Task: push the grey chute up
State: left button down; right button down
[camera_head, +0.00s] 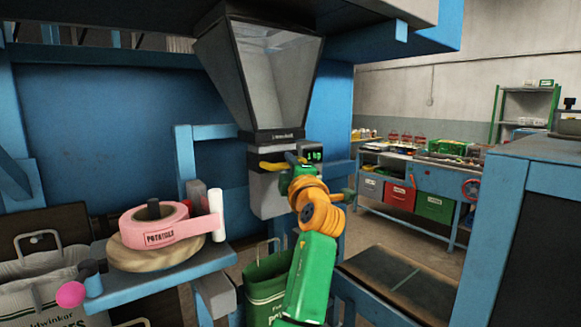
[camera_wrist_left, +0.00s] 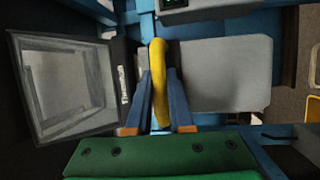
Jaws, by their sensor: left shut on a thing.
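The grey chute (camera_head: 268,195) is a boxy block below the dark collar of a hopper (camera_head: 275,70), with a yellow handle (camera_head: 270,166) across its front. It also shows in the left wrist view (camera_wrist_left: 222,75), to the right of the handle (camera_wrist_left: 159,62). My left gripper (camera_head: 298,165) is at the front of the chute. In the left wrist view its two blue fingers (camera_wrist_left: 159,105) lie on both sides of the yellow handle, shut on it. The head view hides part of the handle behind my gripper. My right gripper is not in view.
A green sack (camera_head: 265,285) hangs or stands below the chute; my arm covers part of it. A blue shelf at left bears a pink tape roll (camera_head: 160,225). Paper sacks (camera_head: 40,265) stand at lower left. A blue frame (camera_head: 500,220) stands at right.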

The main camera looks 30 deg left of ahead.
pick_arm(q)
jog(key=shift+s+r, duration=0.1)
jog(key=shift+r, duration=0.35)
jog(key=c, duration=0.8)
grip_release()
jog(key=shift+f, duration=0.1)
jog(key=shift+s, duration=0.1)
jog(key=b+v, duration=0.5)
jog(key=v, duration=0.2)
jog(key=shift+a+f, duration=0.1)
jog(key=shift+a, duration=0.05)
